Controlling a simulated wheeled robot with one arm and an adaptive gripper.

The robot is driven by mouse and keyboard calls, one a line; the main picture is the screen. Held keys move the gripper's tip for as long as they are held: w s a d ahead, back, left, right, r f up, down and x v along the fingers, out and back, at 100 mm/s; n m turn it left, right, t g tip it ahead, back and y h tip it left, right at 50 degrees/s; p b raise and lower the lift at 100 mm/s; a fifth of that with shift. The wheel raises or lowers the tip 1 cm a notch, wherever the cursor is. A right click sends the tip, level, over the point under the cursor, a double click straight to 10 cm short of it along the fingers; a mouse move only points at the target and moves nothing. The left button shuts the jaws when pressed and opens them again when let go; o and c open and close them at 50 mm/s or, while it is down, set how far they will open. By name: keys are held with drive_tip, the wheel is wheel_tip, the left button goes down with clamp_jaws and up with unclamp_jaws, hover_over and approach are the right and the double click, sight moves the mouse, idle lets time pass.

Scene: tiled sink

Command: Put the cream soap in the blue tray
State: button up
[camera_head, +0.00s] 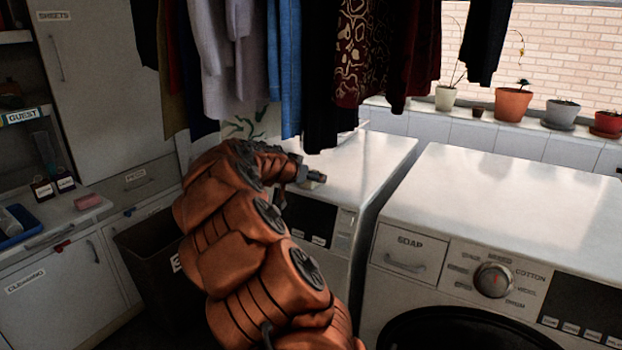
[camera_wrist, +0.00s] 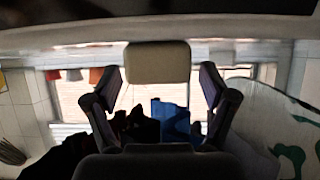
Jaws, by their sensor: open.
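The cream soap shows in the wrist view (camera_wrist: 158,62) as a pale rounded block between the two spread fingertips, with a gap on either side. In the head view it is mostly hidden by my gripper, on the white machine's top. My gripper (camera_head: 311,177) is open and low over that top, near its front edge; its fingers also show in the wrist view (camera_wrist: 160,82). The blue tray (camera_head: 30,222) lies on the counter at the far left, cut by the picture's edge, with a pale item in it.
A pink block (camera_head: 88,201) and small dark bottles (camera_head: 54,187) stand near the tray. A dark bin (camera_head: 150,255) is between the counter and the white machine (camera_head: 370,160). Clothes (camera_head: 290,60) hang above. A second machine (camera_head: 510,200) stands right.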

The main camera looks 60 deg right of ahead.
drive_tip(key=shift+x, duration=0.75)
drive_tip(key=shift+c, duration=0.4)
drive_tip(key=c, duration=1.4)
drive_tip(key=shift+r, duration=0.15)
drive_tip(key=shift+r, duration=0.15)
drive_tip(key=a+b, duration=0.3)
drive_tip(key=a, duration=1.5)
drive_tip(key=shift+s+b, duration=0.3)
drive_tip(key=shift+s, duration=0.15)
